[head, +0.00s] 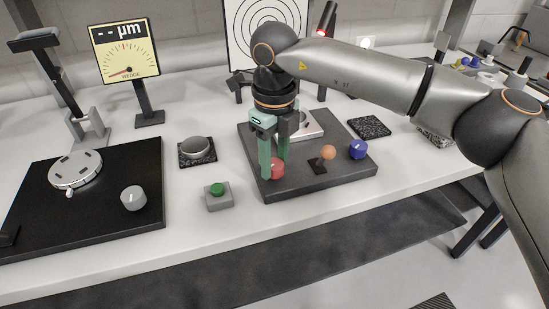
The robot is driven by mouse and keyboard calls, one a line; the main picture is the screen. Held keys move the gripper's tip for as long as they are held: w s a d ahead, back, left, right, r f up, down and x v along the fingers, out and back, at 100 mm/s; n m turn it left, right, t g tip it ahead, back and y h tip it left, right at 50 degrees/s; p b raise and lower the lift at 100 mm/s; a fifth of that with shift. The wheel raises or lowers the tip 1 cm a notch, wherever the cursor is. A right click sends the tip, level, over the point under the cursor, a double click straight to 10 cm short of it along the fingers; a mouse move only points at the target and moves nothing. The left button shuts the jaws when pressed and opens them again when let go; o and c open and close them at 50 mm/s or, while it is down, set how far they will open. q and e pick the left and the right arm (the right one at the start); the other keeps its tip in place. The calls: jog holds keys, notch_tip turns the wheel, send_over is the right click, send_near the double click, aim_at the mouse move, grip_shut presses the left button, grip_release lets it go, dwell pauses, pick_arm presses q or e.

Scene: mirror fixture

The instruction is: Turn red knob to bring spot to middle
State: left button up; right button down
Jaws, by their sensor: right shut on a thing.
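The red knob (277,167) is on the front left part of a dark fixture plate (333,186). My right gripper (273,168) points down and is shut on the red knob, with its green fingers on either side. A blue knob (358,150) and an orange ball-like piece (328,152) are further right on the same plate. A white target board with black rings (240,32) stands behind; my arm hides part of it, and I cannot make out a spot on it. My left gripper is not in view.
A gauge marked µm (125,50) stands at the back left. A black plate (95,225) with a round silver part (75,169) and a grey knob (133,197) lies at left. A green button box (218,196) sits left of the fixture.

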aim_at(274, 164)
jog(key=shift+c, duration=2.1)
grip_release()
jog(key=shift+r, duration=0.1)
notch_tip(274, 164, up, 12)
jog(key=p, duration=0.1)
jog(key=shift+r, duration=0.2)
